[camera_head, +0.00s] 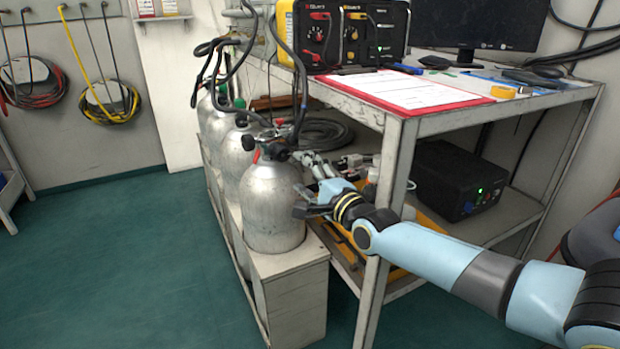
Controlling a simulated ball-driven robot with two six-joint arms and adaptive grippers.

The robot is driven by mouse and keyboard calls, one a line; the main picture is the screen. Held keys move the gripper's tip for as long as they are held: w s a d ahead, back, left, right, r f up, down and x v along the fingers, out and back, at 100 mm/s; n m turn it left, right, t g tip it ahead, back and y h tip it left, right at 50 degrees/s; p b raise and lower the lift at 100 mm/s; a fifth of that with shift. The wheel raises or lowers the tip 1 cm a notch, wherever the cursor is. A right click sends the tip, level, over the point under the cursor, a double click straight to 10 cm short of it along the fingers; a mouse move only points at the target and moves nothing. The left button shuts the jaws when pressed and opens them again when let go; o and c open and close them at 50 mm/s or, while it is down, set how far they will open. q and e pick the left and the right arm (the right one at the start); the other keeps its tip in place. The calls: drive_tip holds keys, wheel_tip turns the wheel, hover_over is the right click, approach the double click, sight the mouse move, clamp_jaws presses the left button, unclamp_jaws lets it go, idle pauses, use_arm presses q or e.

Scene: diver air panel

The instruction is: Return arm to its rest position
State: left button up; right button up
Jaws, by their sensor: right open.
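My right arm (425,250), light blue with dark joints, reaches in from the lower right across the front leg of the bench. My right gripper (303,203) is open beside the right side of the nearest silver gas cylinder (270,205). I cannot tell whether its fingers touch the cylinder. No object shows between the fingers. The cylinder stands upright in a pale rack (290,290) and has a black valve and hose on top. My left gripper is not in view.
More cylinders (232,155) stand in a row behind the nearest one. The metal bench carries a yellow-black panel (345,35), a red clipboard (405,90) and a monitor (475,22). A black box (460,180) sits on the lower shelf. Green floor (120,260) at left is clear.

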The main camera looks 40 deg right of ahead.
drive_tip(key=shift+s+a, duration=0.1)
drive_tip(key=shift+s, duration=0.95)
